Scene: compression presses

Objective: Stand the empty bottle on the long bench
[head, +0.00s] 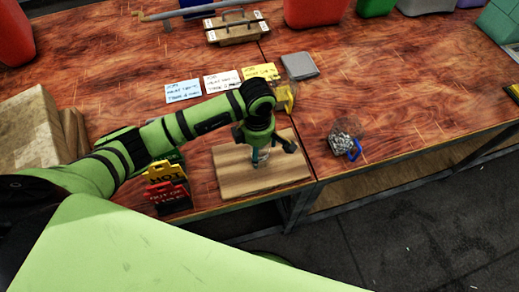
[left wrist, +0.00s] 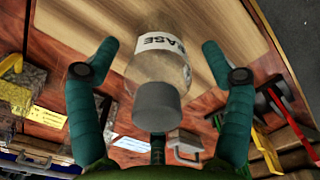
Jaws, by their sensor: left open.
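A clear bottle with a grey cap and a white label (left wrist: 160,62) is between the two spread fingers of my left gripper (left wrist: 159,48) in the left wrist view. The fingers are open, with a gap showing on each side of the bottle. In the head view my left gripper (head: 262,155) points down over a light wooden board (head: 230,178) on the bench (head: 200,70). The bottle appears to stand on that board, mostly hidden by the gripper. Its contents cannot be made out. My right gripper is not in view.
Several labelled cards, one being a white card (head: 183,92), lie behind the arm near a grey pad (head: 300,65). A clear container with a blue handle (head: 345,138) is right of the board. Red and yellow signs (head: 168,185) stand left. A wooden press (head: 237,27) sits at the back.

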